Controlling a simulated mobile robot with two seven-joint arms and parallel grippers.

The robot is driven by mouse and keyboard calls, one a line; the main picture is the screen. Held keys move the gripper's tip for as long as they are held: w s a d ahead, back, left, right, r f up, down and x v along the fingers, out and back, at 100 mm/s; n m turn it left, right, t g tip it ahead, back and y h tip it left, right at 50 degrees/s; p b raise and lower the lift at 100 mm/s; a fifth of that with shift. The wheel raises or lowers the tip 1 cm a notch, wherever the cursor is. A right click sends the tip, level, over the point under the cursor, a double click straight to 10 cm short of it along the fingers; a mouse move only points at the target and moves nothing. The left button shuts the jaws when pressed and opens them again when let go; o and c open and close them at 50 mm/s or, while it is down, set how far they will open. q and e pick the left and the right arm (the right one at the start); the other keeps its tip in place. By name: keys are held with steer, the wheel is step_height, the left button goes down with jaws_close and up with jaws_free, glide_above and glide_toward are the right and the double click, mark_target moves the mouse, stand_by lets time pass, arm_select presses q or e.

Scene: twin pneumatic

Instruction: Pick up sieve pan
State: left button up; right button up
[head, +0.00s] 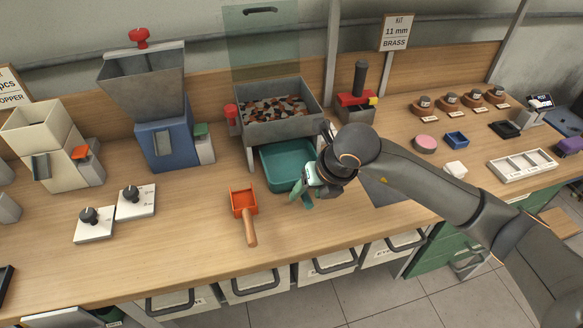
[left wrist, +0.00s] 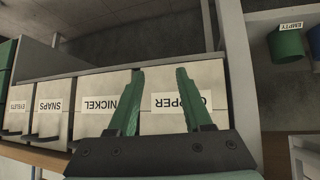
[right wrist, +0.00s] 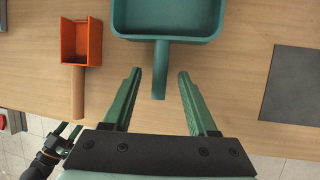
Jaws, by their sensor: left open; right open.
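The sieve pan appears to be the teal pan (head: 285,168), a shallow tray under the front of a grey sieve box (head: 278,124). In the right wrist view the teal pan (right wrist: 168,18) shows at the top, its straight handle (right wrist: 160,72) pointing toward me. My right gripper (head: 303,200) is open, with the handle end between its fingertips in that view and a gap on both sides. The arm hides part of the pan in the head view. My left gripper (left wrist: 159,72) is open and empty, before labelled drawers, and is not in the head view.
An orange scoop (head: 243,203) with a wooden handle lies left of the pan. A dark grey mat (right wrist: 293,85) lies to the right. A blue hopper machine (head: 165,142) stands at the left back. The bench front between the dial boxes and the scoop is clear.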

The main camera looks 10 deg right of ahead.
steer(key=shift+w+a+f, duration=0.1)
steer(key=shift+w+f, duration=0.05)
steer(key=shift+f, duration=0.2)
jaws_close()
stand_by(0.4)
